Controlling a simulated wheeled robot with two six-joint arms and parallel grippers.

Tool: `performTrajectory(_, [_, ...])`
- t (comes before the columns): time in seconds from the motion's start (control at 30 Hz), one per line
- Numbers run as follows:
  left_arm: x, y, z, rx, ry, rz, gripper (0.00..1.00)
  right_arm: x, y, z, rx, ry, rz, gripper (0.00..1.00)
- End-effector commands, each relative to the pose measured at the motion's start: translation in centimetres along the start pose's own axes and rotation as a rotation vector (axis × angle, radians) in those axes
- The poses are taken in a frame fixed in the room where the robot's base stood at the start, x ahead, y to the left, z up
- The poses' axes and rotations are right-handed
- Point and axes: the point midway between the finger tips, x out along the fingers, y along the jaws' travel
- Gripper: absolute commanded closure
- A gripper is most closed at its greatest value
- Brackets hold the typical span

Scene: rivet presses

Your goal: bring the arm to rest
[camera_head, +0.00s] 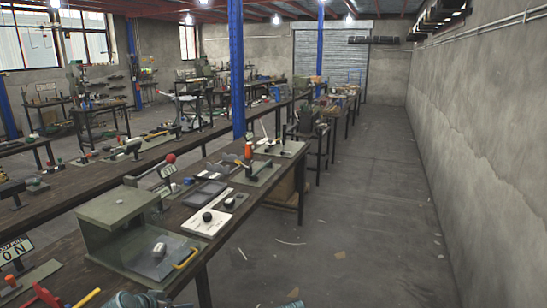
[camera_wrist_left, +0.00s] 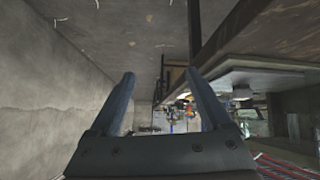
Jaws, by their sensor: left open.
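My left gripper (camera_wrist_left: 160,76) shows in the left wrist view with its two grey fingers spread wide apart. Nothing is between the fingers, and they touch nothing that I can see. The dark bench edge (camera_wrist_left: 240,35) runs to the right of the fingers, and the concrete wall (camera_wrist_left: 45,95) is to their left. In the head view only a blue-grey piece of my arm (camera_head: 140,300) shows at the bottom edge, low by the bench front. The fingers cannot be made out there. My right gripper is not seen.
A long wooden bench (camera_head: 190,215) carries a green metal press housing (camera_head: 107,208), a white plate with black knobs (camera_head: 207,221) and several small presses. A blue post (camera_head: 236,70) stands behind. The aisle floor (camera_head: 370,190) is mostly clear, with scraps lying on it.

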Motion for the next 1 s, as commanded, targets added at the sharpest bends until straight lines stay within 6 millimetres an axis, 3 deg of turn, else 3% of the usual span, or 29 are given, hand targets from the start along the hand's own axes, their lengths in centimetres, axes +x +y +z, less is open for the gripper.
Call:
performTrajectory(0.17, [1.8,8.6,2.1,0.035,-0.220,0.097,0.18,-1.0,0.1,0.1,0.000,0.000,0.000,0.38])
performTrajectory(0.3, [1.8,15.0,4.9,0.066,-0.434,0.114,0.18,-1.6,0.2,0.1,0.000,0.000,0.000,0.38])
performTrajectory(0.5, [-0.1,21.2,8.7,0.113,-0.690,0.030,0.18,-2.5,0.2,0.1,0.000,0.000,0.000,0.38])
performTrajectory(0.7, [-2.2,24.1,10.7,0.145,-0.825,-0.094,0.18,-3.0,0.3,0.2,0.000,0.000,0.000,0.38])
performTrajectory(1.0, [-3.0,24.9,11.3,0.152,-0.866,-0.156,0.18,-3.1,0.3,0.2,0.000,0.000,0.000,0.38])
